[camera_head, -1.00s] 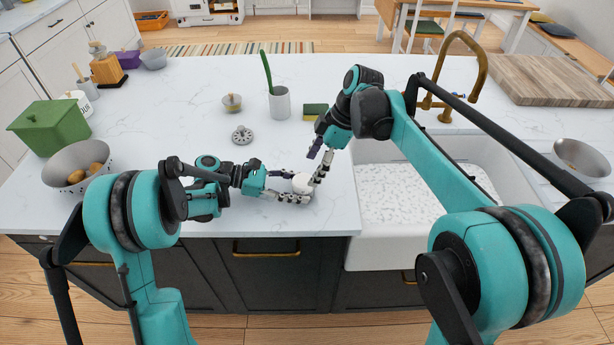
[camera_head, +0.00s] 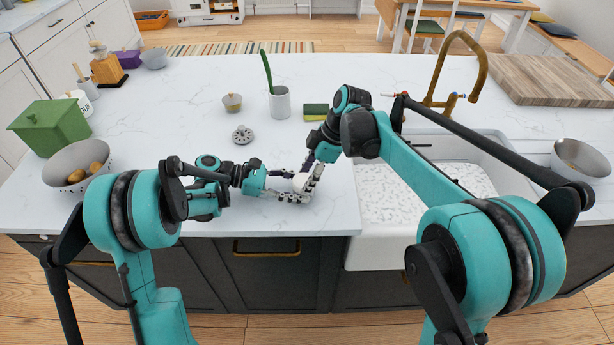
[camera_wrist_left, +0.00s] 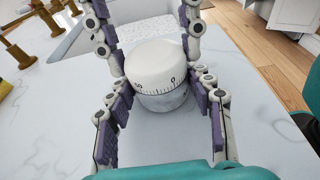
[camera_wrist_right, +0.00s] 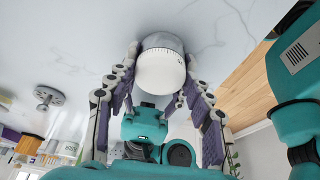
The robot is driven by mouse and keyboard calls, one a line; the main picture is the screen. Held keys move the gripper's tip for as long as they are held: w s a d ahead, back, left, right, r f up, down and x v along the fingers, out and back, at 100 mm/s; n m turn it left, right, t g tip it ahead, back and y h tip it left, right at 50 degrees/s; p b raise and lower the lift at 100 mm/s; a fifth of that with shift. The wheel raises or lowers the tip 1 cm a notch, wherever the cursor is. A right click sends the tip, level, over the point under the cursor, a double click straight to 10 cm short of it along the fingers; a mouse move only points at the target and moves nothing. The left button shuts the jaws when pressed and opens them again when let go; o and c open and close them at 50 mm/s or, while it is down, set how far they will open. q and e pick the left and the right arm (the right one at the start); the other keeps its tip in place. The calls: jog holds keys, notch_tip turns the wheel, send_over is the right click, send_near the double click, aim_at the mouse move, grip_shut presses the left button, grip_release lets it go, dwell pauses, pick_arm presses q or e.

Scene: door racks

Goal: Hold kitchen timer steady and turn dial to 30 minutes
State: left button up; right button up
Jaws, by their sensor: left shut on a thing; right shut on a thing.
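The white kitchen timer (camera_head: 301,179) stands upright on the counter near its front edge, partly hidden by fingers in the head view. In the left wrist view the timer (camera_wrist_left: 158,78) has a plain white dial top above a tick scale; a 0 shows toward the camera, and another number to its left is hard to read. My left gripper (camera_head: 291,187) reaches in from the left and is shut on the timer low down. My right gripper (camera_head: 310,181) comes from above right and is shut on its dial. In the right wrist view the timer (camera_wrist_right: 161,68) sits between the right fingers.
The white sink (camera_head: 420,190) lies to the right. A colander (camera_head: 78,166) is at the left.

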jog(key=shift+s+m+t, duration=0.1)
jog(key=shift+m+t, duration=0.5)
jog(key=shift+m, duration=1)
jog(key=o, duration=1.2)
jog(key=shift+c, duration=0.2)
jog(key=shift+r, duration=0.1)
jog(key=v, duration=1.1)
jog(key=shift+r, duration=0.35)
